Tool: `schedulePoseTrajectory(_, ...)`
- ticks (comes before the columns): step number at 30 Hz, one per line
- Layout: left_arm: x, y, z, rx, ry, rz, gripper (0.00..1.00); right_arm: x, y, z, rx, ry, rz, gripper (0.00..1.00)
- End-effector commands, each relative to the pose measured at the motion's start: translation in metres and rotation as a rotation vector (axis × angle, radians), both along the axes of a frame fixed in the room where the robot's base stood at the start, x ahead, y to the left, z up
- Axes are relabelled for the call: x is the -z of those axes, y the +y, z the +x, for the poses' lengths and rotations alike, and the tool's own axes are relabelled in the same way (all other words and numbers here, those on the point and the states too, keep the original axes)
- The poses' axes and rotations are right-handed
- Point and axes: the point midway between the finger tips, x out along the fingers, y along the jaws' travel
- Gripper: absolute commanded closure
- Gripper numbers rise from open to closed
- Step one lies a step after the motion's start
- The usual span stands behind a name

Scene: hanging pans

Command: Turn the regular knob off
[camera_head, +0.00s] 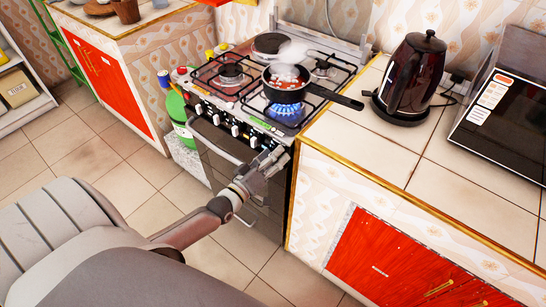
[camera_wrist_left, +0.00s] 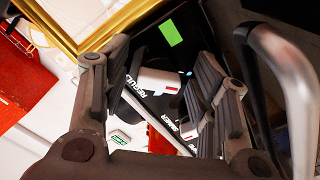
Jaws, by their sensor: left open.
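The stove (camera_head: 240,100) stands between the counters, with a row of white knobs on its black front panel. In the left wrist view a white knob (camera_wrist_left: 156,80) sits beside lettering that reads like "REGUL…", partly hidden. A second white knob (camera_wrist_left: 187,131) is by "SIMMER" lettering. My left gripper (camera_head: 268,163) is at the right end of the panel. In the left wrist view its fingers (camera_wrist_left: 160,88) are open on either side of the regular knob; contact cannot be told. A blue flame (camera_head: 285,110) burns on the front right burner. My right gripper is not in view.
A black pan (camera_head: 289,82) with reddish food steams on the stove, its handle pointing right. A kettle (camera_head: 410,75) and a microwave (camera_head: 505,125) stand on the right counter (camera_head: 440,160). A green bottle (camera_head: 178,112) is left of the stove. The oven handle (camera_head: 215,140) runs below the knobs.

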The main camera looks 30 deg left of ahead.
Motion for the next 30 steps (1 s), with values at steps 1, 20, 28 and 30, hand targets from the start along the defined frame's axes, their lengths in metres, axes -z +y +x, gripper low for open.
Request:
schedulePoseTrajectory(1, 0.0001, -0.0002, 0.0007, 0.000, 0.000, 0.000, 0.46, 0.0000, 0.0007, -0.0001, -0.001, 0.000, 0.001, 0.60)
schedulePoseTrajectory(20, 0.0001, 0.0000, 0.0003, 0.000, 0.000, 0.001, 0.91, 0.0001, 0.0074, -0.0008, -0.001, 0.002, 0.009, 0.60)
schedulePoseTrajectory(28, -0.0001, 0.0004, 0.0003, -0.001, -0.003, 0.050, 0.91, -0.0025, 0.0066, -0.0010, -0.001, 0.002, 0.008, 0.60)
schedulePoseTrajectory(30, -0.0004, 0.0007, 0.0005, -0.001, -0.006, 0.083, 0.91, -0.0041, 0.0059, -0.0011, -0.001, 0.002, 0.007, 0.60)
